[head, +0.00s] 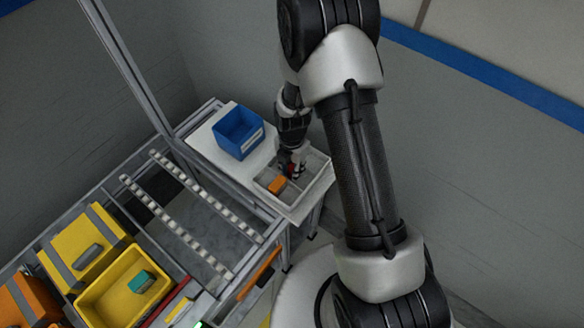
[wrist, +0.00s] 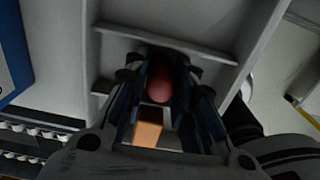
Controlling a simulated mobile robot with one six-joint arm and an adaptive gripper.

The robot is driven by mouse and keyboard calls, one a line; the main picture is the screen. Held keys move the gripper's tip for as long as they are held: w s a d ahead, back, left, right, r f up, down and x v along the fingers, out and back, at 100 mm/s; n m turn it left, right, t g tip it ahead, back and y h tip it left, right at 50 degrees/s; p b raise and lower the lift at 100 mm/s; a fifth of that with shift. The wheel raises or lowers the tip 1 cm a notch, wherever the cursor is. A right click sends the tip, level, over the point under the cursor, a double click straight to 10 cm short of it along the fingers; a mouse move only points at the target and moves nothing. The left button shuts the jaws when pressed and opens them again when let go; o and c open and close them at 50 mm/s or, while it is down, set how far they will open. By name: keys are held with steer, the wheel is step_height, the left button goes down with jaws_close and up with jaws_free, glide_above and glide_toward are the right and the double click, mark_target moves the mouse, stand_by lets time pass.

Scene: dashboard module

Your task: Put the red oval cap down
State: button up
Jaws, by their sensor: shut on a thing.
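My gripper (head: 293,167) is over the white divided tray at the end of the workstation in the head view. The red oval cap (wrist: 159,84) is between the fingers of my gripper (wrist: 162,95) in the wrist view, and the gripper is shut on it. The cap (head: 291,169) shows only as a small red patch in the head view, mostly hidden by the fingers. I cannot tell whether the cap touches the tray floor.
The white tray (head: 318,187) has low dividers. An orange block (head: 277,185) lies in it; it also shows in the wrist view (wrist: 147,132). A blue bin (head: 238,131) stands beside the tray. Roller rails (head: 178,227) and a yellow bin (head: 113,291) holding a teal block (head: 142,281) are to the left.

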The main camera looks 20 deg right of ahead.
steer(key=o, duration=0.9)
steer(key=shift+f, duration=0.1)
steer(key=shift+c, duration=0.2)
step_height(320, 180, up, 12)
steer(key=p, duration=0.4)
step_height(320, 180, up, 11)
steer(key=m+t, duration=0.1)
steer(key=m, duration=0.4)
glide_above(292, 167)
steer(key=s, duration=0.2)
steer(key=s+r+m+t, duration=0.1)
steer(key=s+r+m, duration=0.35)
steer(key=r, duration=0.25)
steer(key=s+r+m+t, duration=0.2)
steer(key=s+r+m, duration=0.8)
steer(key=s+m, duration=0.5)
steer(key=shift+m+t, duration=0.3)
steer(key=shift+m, duration=0.15)
steer(key=shift+w, duration=0.1)
